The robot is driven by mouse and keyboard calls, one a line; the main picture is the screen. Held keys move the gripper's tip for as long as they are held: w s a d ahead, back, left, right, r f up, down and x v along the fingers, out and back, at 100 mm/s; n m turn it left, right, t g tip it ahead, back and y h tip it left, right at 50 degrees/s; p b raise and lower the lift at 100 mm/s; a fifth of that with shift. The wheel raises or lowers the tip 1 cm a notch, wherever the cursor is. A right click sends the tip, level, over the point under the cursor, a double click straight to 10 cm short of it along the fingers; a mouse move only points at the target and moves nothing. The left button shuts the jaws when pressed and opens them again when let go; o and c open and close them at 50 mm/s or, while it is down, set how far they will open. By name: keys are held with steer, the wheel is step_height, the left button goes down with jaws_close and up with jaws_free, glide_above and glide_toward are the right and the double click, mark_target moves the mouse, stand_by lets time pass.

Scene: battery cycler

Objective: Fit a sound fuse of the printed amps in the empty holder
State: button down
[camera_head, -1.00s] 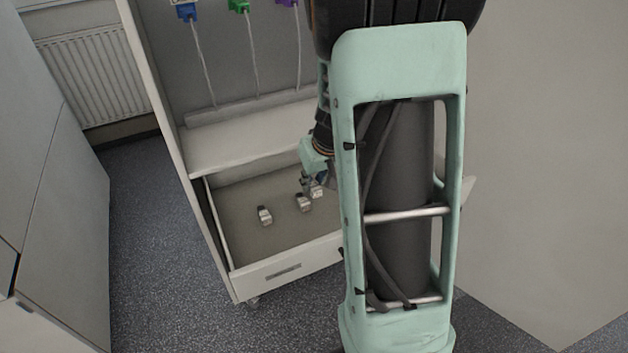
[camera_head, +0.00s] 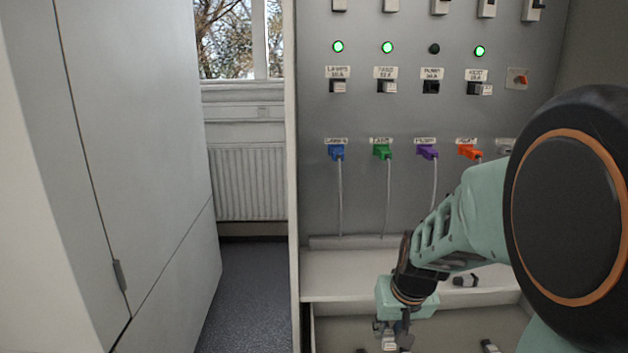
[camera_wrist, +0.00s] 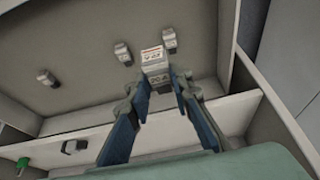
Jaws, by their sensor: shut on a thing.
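The empty holder (camera_head: 431,87) is the third in the panel row. It looks black and bare, its lamp (camera_head: 434,48) is dark, and its printed amps are too small to read surely. My gripper (camera_head: 396,328) is low over the open drawer. In the wrist view my gripper (camera_wrist: 160,90) is shut on a fuse (camera_wrist: 155,64), a pale block with a red-and-white label that I cannot read. The held fuse also shows in the head view (camera_head: 389,342). Other fuses lie in the drawer (camera_wrist: 122,53), (camera_wrist: 169,40), (camera_wrist: 45,78).
The other holders (camera_head: 338,87), (camera_head: 386,87), (camera_head: 479,89) have pale fuses and green lamps above. Coloured plugs with hanging cables (camera_head: 428,152) sit below. A dark and pale piece (camera_head: 465,281) lies on the ledge (camera_head: 345,280). The drawer's walls (camera_wrist: 180,119) surround the loose fuses.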

step_height(320, 180, up, 7)
steer(key=s+a+p, duration=0.2)
steer(key=s+p, duration=0.1)
steer(key=p, duration=1.2)
steer(key=shift+a, duration=0.1)
